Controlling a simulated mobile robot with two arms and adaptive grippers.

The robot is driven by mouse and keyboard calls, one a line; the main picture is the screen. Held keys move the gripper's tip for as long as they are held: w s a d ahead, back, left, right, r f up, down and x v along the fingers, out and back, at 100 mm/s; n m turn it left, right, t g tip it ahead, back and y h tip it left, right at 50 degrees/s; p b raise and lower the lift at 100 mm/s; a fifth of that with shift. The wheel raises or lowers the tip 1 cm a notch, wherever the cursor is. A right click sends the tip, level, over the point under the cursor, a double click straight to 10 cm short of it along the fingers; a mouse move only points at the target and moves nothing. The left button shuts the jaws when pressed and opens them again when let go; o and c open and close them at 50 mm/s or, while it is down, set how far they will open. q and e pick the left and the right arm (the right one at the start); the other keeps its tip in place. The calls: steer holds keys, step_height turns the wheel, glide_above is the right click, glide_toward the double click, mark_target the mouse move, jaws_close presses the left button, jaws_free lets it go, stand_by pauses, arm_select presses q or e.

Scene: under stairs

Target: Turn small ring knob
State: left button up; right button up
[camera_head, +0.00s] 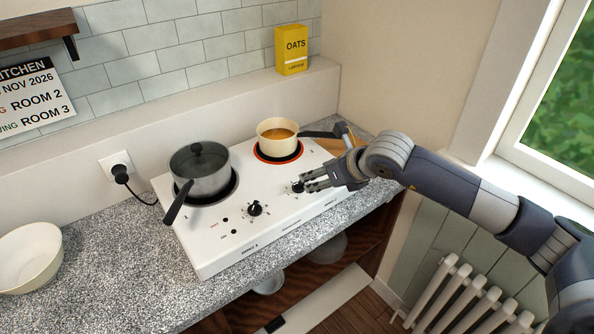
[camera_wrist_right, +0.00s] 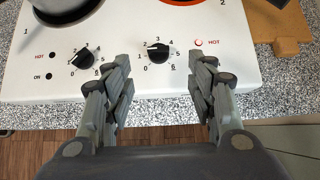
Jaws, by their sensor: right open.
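A white two-ring hob (camera_head: 277,213) stands on the counter. Its right ring (camera_head: 293,154) glows orange-red under a cream saucepan (camera_head: 279,137) and looks the smaller one. The black knob on that side (camera_head: 298,187) has a dial numbered 0 to 6; its setting is too small to read surely. My right gripper (camera_head: 309,182) is open at this knob. In the right wrist view the knob (camera_wrist_right: 158,52) shows between and just beyond the spread fingers, apart from both. The left knob (camera_head: 254,208) also shows in the right wrist view (camera_wrist_right: 82,58). My left gripper is not in view.
A grey lidded pot (camera_head: 200,171) stands on the left ring, its handle over the hob's front-left. The cream pan's dark handle (camera_head: 322,134) points right near my wrist. A red HOT light (camera_wrist_right: 198,42) is lit. A bowl (camera_head: 29,258) sits far left.

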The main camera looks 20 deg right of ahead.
mark_target(300, 183)
steer(key=p+x, duration=0.2)
steer(key=x, duration=0.3)
steer(key=shift+a, duration=0.15)
steer(key=p+x, duration=0.1)
steer(key=x, duration=0.2)
steer(key=shift+w+f, duration=0.15)
steer(key=shift+w+a+f, duration=0.1)
steer(key=shift+w+f, duration=0.05)
steer(key=shift+f, duration=0.05)
steer(key=shift+w+f, duration=0.1)
steer(key=shift+f, duration=0.05)
steer(key=shift+w+f, duration=0.1)
steer(key=shift+f, duration=0.05)
steer(key=c, duration=0.9)
steer(key=shift+c, duration=0.7)
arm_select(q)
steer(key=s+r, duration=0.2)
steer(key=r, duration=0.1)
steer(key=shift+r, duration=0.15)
